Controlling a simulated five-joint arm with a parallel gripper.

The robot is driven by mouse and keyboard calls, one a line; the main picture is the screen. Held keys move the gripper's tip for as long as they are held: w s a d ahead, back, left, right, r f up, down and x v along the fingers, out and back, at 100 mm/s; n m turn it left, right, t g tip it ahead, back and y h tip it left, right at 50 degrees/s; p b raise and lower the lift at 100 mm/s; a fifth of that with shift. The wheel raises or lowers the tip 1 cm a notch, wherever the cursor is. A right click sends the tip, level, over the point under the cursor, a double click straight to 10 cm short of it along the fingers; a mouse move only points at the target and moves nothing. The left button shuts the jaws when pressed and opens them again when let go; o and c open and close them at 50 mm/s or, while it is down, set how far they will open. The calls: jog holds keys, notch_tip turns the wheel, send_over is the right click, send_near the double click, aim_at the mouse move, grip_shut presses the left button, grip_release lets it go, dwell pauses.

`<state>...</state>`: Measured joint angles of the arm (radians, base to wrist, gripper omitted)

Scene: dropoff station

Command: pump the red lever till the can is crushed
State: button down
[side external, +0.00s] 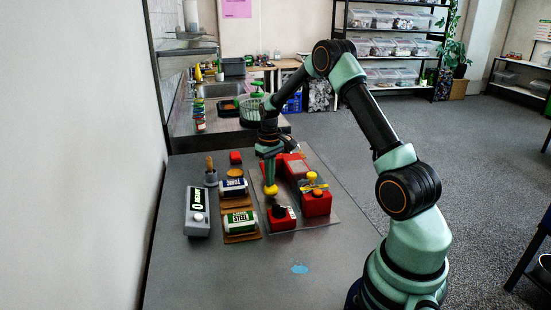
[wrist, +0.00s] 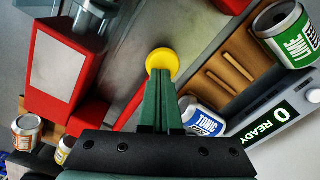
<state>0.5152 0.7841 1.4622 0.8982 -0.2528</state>
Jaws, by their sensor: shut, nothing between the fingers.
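My gripper (side external: 270,183) points down with its green fingers shut, directly over a yellow ball knob (side external: 271,190). In the wrist view the closed fingertips (wrist: 160,76) overlap the lower edge of the knob (wrist: 162,61); I cannot tell whether they touch it. A red lever bar (wrist: 131,108) runs from near the knob toward the lower left, partly hidden by my gripper. Red machine blocks (side external: 316,204) stand on a grey plate. A blue-and-white TONIC can (wrist: 203,119) and a green-and-white can (side external: 239,222) lie beside the machine.
A grey readout box (side external: 198,222) at the left shows "0 READY". Wooden racks (wrist: 232,72) lie between it and the machine. In the wrist view, another can (wrist: 27,129) is at lower left. The table front (side external: 225,280) is mostly clear, except for a blue patch (side external: 299,269).

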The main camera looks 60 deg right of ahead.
notch_tip(320, 180, up, 7)
jog(key=shift+w+d+r, duration=0.15)
jog(key=shift+w+d, duration=0.15)
jog(key=shift+d, duration=0.05)
dwell(0.5)
jog(key=shift+s+a+f, duration=0.15)
jog(key=shift+f, duration=0.55)
jog(key=shift+s+a+f, duration=0.1)
jog(key=shift+a+f, duration=0.05)
jog(key=shift+f, duration=0.55)
jog(key=shift+s+a+f, duration=0.1)
jog(key=shift+f, duration=1.35)
